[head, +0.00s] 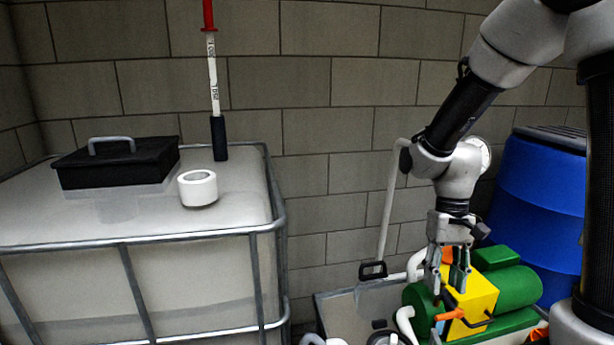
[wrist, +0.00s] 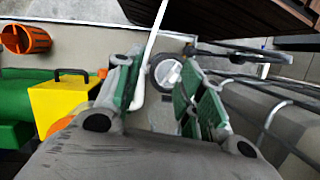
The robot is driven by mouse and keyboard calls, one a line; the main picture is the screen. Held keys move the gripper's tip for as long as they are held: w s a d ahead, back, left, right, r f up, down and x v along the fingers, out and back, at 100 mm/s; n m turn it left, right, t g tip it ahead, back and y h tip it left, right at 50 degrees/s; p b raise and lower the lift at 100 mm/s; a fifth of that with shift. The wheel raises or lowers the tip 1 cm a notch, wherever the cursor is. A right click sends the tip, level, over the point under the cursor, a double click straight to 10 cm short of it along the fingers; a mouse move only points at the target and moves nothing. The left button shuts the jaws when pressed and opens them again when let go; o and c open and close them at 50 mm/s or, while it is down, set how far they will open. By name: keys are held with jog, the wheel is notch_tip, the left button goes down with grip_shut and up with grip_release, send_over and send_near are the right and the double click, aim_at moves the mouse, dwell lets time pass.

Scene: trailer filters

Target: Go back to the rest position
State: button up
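My gripper (head: 448,288) hangs fingers down at the right of the head view, in front of or above the yellow box (head: 476,300) of a green machine (head: 515,288). In the wrist view my gripper (wrist: 158,95) has its two green-padded fingers apart with nothing held between them. The yellow box (wrist: 58,102) shows to the left of the fingers there. I cannot tell whether a finger touches the machine.
A caged white tank (head: 230,262) stands at left, bearing a black toolbox (head: 118,160), a tape roll (head: 198,188) and an upright red-topped tool (head: 219,135). A white pipe (head: 390,210) rises beside my arm. A blue barrel (head: 540,190) stands at right.

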jog(key=s+d+r+t, duration=0.3)
jog(key=s+r+t, duration=0.1)
jog(key=r, duration=0.4)
jog(key=s+d+r+t, duration=0.3)
jog(key=s+d+r, duration=0.1)
jog(key=r, duration=0.4)
jog(key=shift+s+d+r+t, duration=0.3)
jog(key=shift+s+t, duration=0.1)
jog(key=shift+s, duration=0.5)
jog(key=shift+c, duration=0.5)
